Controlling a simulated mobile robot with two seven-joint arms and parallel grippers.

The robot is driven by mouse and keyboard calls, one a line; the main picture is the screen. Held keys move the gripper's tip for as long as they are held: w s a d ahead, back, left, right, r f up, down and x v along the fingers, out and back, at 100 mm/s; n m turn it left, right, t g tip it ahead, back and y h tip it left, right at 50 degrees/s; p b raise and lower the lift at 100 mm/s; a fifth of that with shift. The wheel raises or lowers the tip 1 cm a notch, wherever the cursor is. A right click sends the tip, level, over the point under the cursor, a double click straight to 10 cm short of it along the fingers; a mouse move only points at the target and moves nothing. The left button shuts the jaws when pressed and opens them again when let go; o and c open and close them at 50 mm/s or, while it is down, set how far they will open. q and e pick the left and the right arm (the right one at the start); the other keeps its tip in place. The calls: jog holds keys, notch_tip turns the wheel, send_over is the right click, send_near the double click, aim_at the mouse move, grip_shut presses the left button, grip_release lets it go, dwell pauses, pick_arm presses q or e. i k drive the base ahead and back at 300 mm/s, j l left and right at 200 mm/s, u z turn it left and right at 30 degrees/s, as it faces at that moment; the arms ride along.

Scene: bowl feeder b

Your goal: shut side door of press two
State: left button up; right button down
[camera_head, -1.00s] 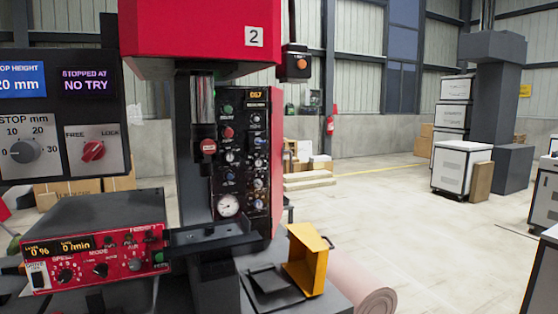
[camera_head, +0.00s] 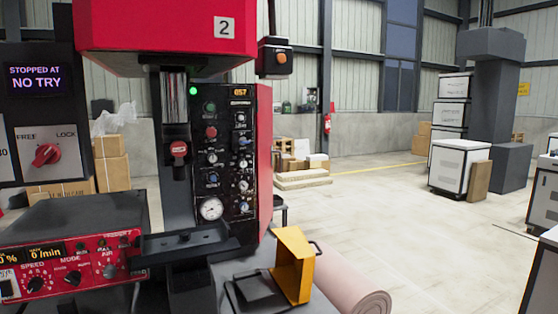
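Press two (camera_head: 152,28) stands left of centre in the head view, with a red head marked 2. Its dark control panel (camera_head: 225,150) carries knobs, buttons, a dial gauge and a small lit display. A narrow red side panel (camera_head: 265,155) shows along the right edge of the control panel. I cannot tell whether this is the side door, or whether the door stands open. A green lamp (camera_head: 193,91) glows beside the ram. Neither of my grippers is in view.
A yellow scoop-like bin (camera_head: 293,262) and a pink roll (camera_head: 355,290) lie low, right of the press. A red control box (camera_head: 75,262) stands at the lower left. A pendant box (camera_head: 274,57) hangs beside the press head. The floor to the right is open, towards white cabinets (camera_head: 459,165).

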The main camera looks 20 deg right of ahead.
aim_at(263, 94)
jog(key=l+u, duration=0.25)
jog(key=l, duration=0.6)
jog(key=l+u, duration=0.25)
jog(key=l, duration=0.6)
jog(key=l+u, duration=0.25)
jog(key=l, duration=0.65)
jog(key=l+u, duration=0.35)
jog(key=l, duration=0.45)
jog(key=l+u, duration=0.3)
jog(key=l, duration=0.55)
